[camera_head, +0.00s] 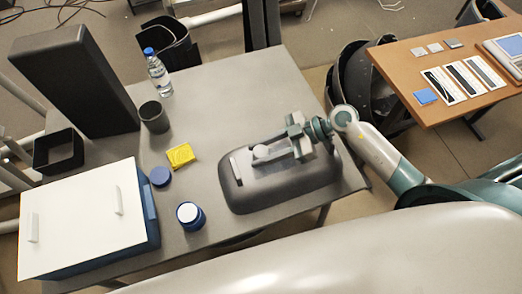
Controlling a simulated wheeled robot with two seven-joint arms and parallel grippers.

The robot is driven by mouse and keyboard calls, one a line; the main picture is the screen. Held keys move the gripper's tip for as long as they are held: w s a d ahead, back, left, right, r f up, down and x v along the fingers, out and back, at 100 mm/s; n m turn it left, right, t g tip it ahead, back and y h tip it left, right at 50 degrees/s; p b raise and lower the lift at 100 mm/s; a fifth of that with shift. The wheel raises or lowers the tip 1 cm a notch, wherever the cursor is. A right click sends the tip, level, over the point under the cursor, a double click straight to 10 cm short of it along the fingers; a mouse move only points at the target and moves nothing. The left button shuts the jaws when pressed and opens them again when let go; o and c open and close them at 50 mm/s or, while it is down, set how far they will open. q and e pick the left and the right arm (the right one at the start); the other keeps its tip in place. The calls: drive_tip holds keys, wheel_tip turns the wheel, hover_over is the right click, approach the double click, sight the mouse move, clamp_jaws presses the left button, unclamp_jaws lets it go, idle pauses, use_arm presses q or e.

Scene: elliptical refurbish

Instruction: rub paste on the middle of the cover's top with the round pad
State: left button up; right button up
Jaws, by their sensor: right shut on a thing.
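The dark grey cover (300,193), with rounded edges, lies on the right part of the grey table. My right gripper (271,150) is over its top, reaching in from the right. It is shut on a small pale thing, likely the round pad (260,152), which is mostly hidden by the fingers. I cannot tell if the pad touches the cover. A blue jar (190,217) with a white top surface stands left of the cover, and a blue round lid (160,177) lies behind it. No paste can be made out on the cover. My left gripper is not in view.
A yellow cloth or sponge (181,155), a dark cup (154,117) and a water bottle (158,74) stand further back. A blue box with a white top (80,222) and a tall black block (75,80) fill the left. A brown table (430,68) is at right.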

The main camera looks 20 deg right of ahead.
drive_tip(key=shift+f, duration=0.7)
drive_tip(key=shift+r, duration=0.1)
drive_tip(key=shift+a+r+p, duration=0.1)
drive_tip(key=shift+a+p, duration=0.35)
drive_tip(key=shift+p, duration=0.05)
drive_tip(key=shift+a+r+p, duration=0.1)
drive_tip(key=shift+a+p, duration=0.5)
drive_tip(key=shift+a, duration=0.05)
drive_tip(key=shift+a+p, duration=0.55)
drive_tip(key=shift+a, duration=0.05)
drive_tip(key=shift+a+f, duration=0.2)
drive_tip(key=shift+a, duration=0.1)
drive_tip(key=shift+s, duration=0.1)
